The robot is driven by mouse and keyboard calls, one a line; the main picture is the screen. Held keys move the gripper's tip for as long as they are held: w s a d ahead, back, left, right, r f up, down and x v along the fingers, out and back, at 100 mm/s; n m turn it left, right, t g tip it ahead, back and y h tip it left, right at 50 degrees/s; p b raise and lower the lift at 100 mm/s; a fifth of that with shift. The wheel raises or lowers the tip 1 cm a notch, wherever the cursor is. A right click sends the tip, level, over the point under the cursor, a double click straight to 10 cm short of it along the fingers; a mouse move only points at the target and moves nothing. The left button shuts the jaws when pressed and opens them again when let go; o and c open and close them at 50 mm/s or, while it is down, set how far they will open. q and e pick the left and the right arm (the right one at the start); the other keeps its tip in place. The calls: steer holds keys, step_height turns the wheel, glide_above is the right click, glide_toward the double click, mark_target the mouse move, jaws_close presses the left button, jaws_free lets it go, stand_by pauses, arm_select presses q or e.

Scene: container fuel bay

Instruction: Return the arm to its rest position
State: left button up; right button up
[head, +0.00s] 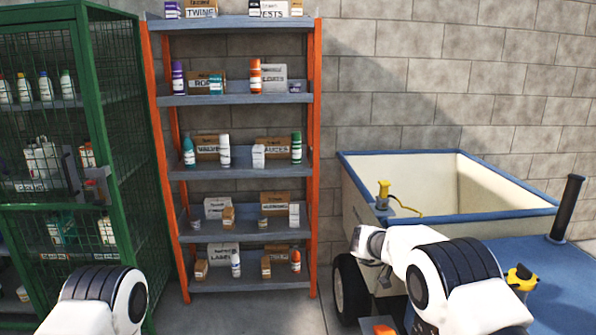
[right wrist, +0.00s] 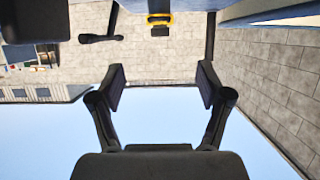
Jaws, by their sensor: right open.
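My right arm (head: 440,275) reaches in from the lower right of the head view, in front of the blue-rimmed cart. My right gripper (right wrist: 163,88) is seen in the right wrist view with its two dark fingers spread apart and nothing between them. In that view the scene looks upside down, with sky behind the lower part of the fingers. Of my left arm (head: 105,298), only a white and black link shows at the lower left. My left gripper is out of view.
A cart with a cream tub (head: 470,190) stands at right, with a yellow fitting (head: 383,190), a black post (head: 567,208) and a yellow-black part (head: 521,278). An orange-posted shelf (head: 240,170) holds bottles and boxes. A green mesh cage (head: 145,130) stands left.

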steer(key=s+d+f+n+t, duration=0.2)
steer(key=f+n+t, duration=0.15)
steer(key=f, duration=0.35)
steer(key=s+d+f+n+t, duration=0.2)
steer(key=f+n+t, duration=0.1)
steer(key=f+n, duration=0.3)
steer(key=s+a+f+n+y, duration=0.2)
steer(key=s+f+y, duration=0.2)
steer(key=s+f, duration=0.25)
steer(key=s+a+f+n+y, duration=0.2)
steer(key=s+f+n+y, duration=0.1)
steer(key=s+f, duration=0.4)
steer(key=s+a+f+g+y, duration=0.1)
steer(key=s+a+g+y, duration=0.1)
steer(key=s, duration=0.7)
steer(key=s+a+f+n+g+y, duration=0.1)
steer(key=s+a+f+g+y, duration=0.1)
steer(key=s, duration=0.8)
steer(key=s+a+f+n+g+y, duration=0.1)
steer(key=s+a+g+y, duration=0.2)
steer(key=s, duration=0.6)
steer(key=shift+s+a+f, duration=0.15)
steer(key=shift+a+f, duration=0.1)
steer(key=shift+a, duration=0.85)
